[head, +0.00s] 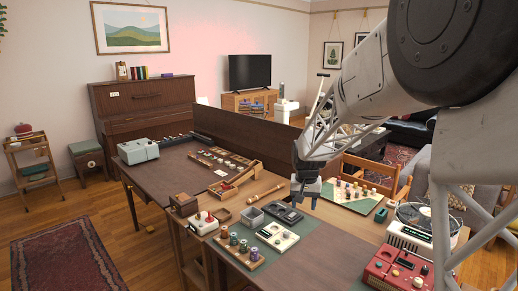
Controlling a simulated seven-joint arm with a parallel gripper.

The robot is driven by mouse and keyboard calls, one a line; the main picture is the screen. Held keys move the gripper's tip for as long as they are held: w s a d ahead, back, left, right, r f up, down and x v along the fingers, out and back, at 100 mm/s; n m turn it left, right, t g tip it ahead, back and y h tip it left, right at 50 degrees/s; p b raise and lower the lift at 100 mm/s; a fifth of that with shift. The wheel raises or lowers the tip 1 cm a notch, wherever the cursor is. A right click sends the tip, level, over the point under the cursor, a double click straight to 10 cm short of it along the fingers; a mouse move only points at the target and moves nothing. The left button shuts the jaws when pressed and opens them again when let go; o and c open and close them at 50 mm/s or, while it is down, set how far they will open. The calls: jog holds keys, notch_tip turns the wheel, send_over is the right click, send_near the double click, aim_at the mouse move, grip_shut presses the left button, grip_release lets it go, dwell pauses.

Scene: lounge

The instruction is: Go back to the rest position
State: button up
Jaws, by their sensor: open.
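My gripper (304,194) hangs from my arm at the right of the head view. It points down above the back part of the near table (325,250), and its jaws are open. I see nothing between the fingers. They appear apart from the things on the table, though the exact height is hard to judge. My arm hides part of the room behind it.
A dark upright panel (247,137) rises behind.

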jog(key=s+d+r, duration=0.1)
jog(key=s+r, duration=0.1)
jog(key=s, duration=1.2)
jog(key=s+d+r+n+t, duration=0.1)
jog(key=s+r, duration=0.2)
jog(key=s, duration=1.2)
jog(key=s+d+r, duration=0.1)
jog(key=s+r, duration=0.1)
jog(key=s, duration=1.3)
jog(key=shift+s+d+r+n+t, duration=0.15)
jog(key=shift+d+r+n+t, duration=0.15)
jog(key=shift+n+t, duration=0.1)
